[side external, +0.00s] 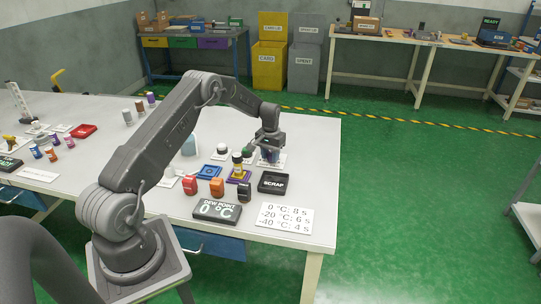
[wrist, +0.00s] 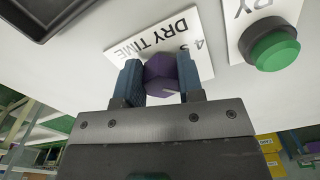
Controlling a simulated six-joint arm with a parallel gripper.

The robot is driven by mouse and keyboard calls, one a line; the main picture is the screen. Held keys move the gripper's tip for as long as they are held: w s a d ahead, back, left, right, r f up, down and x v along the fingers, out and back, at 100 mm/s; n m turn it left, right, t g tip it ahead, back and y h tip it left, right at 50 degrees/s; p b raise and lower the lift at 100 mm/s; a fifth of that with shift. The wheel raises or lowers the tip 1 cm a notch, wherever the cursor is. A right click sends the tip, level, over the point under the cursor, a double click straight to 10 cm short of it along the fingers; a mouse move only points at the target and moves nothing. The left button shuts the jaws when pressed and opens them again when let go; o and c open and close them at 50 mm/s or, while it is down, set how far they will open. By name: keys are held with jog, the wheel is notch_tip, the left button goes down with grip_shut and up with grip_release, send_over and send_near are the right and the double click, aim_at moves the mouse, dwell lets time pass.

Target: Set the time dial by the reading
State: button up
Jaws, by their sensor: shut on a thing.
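The time dial is a purple knob (wrist: 162,72) on a white plate (wrist: 190,34) marked "DRY TIME", with "4 s" readable beside the knob. My gripper (wrist: 164,80) has its two blue fingers shut on the knob, one on each side. In the side external view my gripper (side external: 270,153) is at the right part of the table and hides most of the knob. The dew point display (side external: 217,210) reads 0 °C. A white card (side external: 285,218) lists 0 °C: 8 s, -20 °C: 6 s, -40 °C: 4 s. The knob's pointer direction cannot be made out.
A green button (wrist: 274,50) on a white plate stands close beside the dial. A black SCRAP tray (side external: 273,183) lies in front of my gripper.

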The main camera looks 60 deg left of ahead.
jog(key=shift+m, duration=0.3)
jog(key=m, duration=0.4)
jog(key=shift+a+m, duration=0.2)
jog(key=shift+m, duration=0.1)
jog(key=m, duration=0.5)
jog(key=shift+a, duration=0.2)
jog(key=m, duration=0.5)
jog(key=shift+w+a+m, duration=0.15)
jog(key=shift+m, duration=0.25)
jog(key=m, duration=0.4)
jog(key=shift+w+m, duration=0.15)
jog(key=shift+m, duration=0.15)
jog(key=o, duration=0.9)
jog(key=shift+o, duration=0.2)
